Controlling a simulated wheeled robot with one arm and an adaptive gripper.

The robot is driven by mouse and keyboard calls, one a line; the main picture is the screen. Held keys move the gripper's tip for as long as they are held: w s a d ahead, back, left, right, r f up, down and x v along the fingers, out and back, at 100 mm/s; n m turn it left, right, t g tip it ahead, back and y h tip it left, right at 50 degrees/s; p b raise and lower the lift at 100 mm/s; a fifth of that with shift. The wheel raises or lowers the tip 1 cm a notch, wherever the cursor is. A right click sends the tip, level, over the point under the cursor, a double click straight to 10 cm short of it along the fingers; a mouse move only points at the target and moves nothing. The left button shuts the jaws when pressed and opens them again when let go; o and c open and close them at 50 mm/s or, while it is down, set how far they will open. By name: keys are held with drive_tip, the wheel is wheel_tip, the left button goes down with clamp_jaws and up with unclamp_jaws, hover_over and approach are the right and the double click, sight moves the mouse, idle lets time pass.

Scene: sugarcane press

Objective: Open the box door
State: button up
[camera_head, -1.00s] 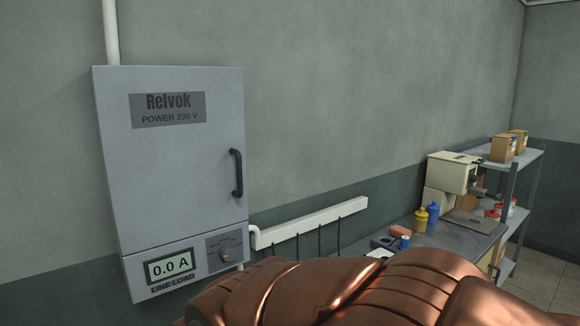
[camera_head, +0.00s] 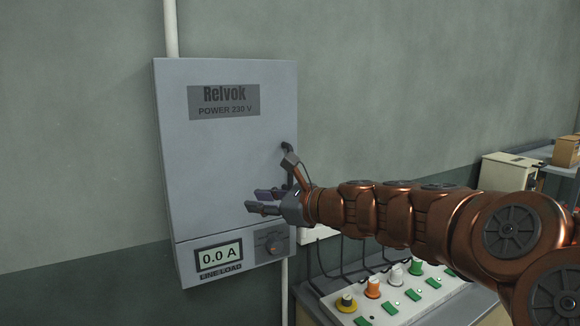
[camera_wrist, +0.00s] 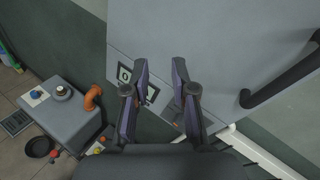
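The grey power box door (camera_head: 215,160) is shut, with a "Relvok POWER 230 V" label near its top. Its dark handle (camera_head: 288,150) is on the right side of the door, partly hidden by my gripper and wrist. In the wrist view the handle (camera_wrist: 282,84) is at the right, beside the fingers and apart from them. My gripper (camera_head: 248,201) is in front of the door's lower right part, pointing left. In the wrist view my gripper (camera_wrist: 160,66) has its two fingers apart with nothing between them.
Below the door are a 0.0 A display (camera_head: 219,257) and a knob (camera_head: 271,246). A panel with several coloured knobs and green switches (camera_head: 390,298) stands at the lower right. A cream machine (camera_head: 507,171) is at the right. The wall left of the box is clear.

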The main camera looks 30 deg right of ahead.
drive_tip(key=d+r+m+t+h, duration=0.4)
drive_tip(key=d+m, duration=0.3)
drive_tip(key=d, duration=0.6)
hover_over(290, 185)
drive_tip(key=shift+w+d+r+g+p, duration=0.2)
drive_tip(key=shift+w+r+g+p, duration=0.1)
drive_tip(key=shift+w+g+p, duration=0.1)
clamp_jaws()
